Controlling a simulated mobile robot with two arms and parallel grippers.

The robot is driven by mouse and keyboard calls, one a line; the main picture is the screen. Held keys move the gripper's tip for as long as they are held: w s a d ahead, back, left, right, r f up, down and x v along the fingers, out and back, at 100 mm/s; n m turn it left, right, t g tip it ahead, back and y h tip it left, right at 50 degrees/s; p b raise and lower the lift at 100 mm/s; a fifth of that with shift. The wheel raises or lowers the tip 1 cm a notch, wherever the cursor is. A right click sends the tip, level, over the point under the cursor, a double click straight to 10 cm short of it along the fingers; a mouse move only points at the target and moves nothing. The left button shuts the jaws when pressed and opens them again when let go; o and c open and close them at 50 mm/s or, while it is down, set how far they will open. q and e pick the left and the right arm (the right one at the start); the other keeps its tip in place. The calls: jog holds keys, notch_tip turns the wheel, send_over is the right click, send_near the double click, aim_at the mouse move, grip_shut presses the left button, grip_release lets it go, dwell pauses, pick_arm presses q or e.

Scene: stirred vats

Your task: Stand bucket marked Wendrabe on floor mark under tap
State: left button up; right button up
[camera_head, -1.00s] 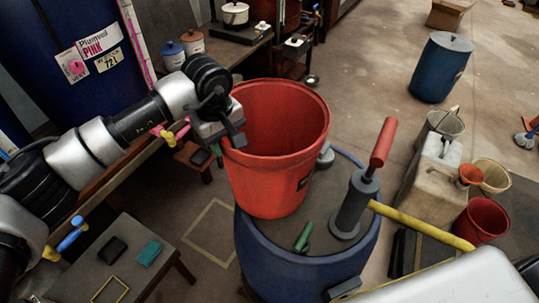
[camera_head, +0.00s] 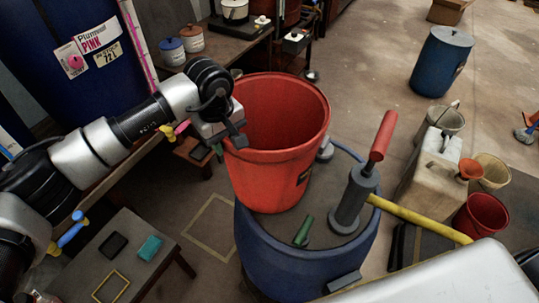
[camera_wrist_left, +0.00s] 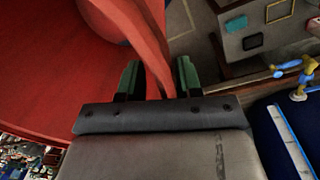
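A large red bucket (camera_head: 262,165) stands upright on the lid of a blue drum (camera_head: 300,262). A dark label (camera_head: 303,177) on its side is too small to read. My left gripper (camera_head: 236,140) is at the bucket's left rim. In the left wrist view, its green-padded fingers (camera_wrist_left: 159,80) sit apart, astride the red bucket wall (camera_wrist_left: 145,35); small gaps seem to show beside the wall. A pale square outline on the floor (camera_head: 198,215) lies left of the drum. Small pink and yellow handles (camera_head: 181,128) show beside my left arm. My right gripper is not in view.
A pump with a red handle (camera_head: 382,137) and a green object (camera_head: 303,230) share the drum lid. A low table (camera_head: 150,275) stands at lower left. A large blue vat (camera_head: 85,95) stands behind my left arm. Jugs and a smaller red bucket (camera_head: 480,216) are at right.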

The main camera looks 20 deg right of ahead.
pick_arm(q)
jog(key=shift+f, duration=0.1)
grip_shut()
dwell(1.4)
